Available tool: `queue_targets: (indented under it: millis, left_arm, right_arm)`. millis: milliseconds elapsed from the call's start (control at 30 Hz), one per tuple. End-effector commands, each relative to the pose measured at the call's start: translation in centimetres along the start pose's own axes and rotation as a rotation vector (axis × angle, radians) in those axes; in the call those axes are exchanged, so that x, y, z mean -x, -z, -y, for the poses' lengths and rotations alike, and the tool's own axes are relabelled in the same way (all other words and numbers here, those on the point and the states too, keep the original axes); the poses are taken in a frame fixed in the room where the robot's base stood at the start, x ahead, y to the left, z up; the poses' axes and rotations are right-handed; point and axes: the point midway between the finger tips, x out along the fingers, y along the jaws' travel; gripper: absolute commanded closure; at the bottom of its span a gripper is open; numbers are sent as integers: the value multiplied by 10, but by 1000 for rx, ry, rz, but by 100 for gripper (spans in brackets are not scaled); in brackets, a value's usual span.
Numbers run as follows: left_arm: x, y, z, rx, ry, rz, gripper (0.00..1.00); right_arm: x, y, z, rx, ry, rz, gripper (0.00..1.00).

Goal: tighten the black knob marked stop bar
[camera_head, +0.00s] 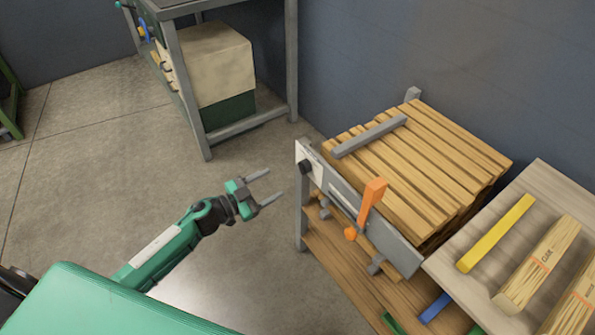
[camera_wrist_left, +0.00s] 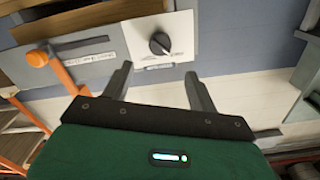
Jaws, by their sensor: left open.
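The black knob (camera_head: 305,167) sits on a pale plate at the left end of the grey front panel (camera_head: 343,197) of the slatted wood rack. In the left wrist view the knob (camera_wrist_left: 160,43) shows between and beyond the fingertips, with a small pointer line and a label below it that is too blurred to read. My left gripper (camera_head: 274,185) is open and empty, a short way left of the knob and apart from it. Its two fingers also show in the left wrist view (camera_wrist_left: 160,80). My right gripper is not in view.
An orange lever (camera_head: 371,203) stands out from the panel right of the knob. Wood strips (camera_head: 415,165) are stacked behind it. A side table (camera_head: 478,213) with a yellow bar and stamped wood blocks stands at right. The floor (camera_head: 110,130) left of the panel is clear.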

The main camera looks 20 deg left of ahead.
Motion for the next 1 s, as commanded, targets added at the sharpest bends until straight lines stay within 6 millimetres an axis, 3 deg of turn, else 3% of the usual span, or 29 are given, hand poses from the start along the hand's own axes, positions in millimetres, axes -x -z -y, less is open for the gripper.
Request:
queue_targets:
  millis: [300,500,967,1000]
  left_arm:
    - [-63,0,1,0,3,-2,41]
    - [-90,0,0,0,2,-2,41]
    - [-102,0,0,0,1,1,41]
    - [-102,0,0,0,1,1,49]
  right_arm:
    - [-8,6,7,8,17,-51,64]
    - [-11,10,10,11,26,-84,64]
    - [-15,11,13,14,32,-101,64]
    - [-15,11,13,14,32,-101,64]
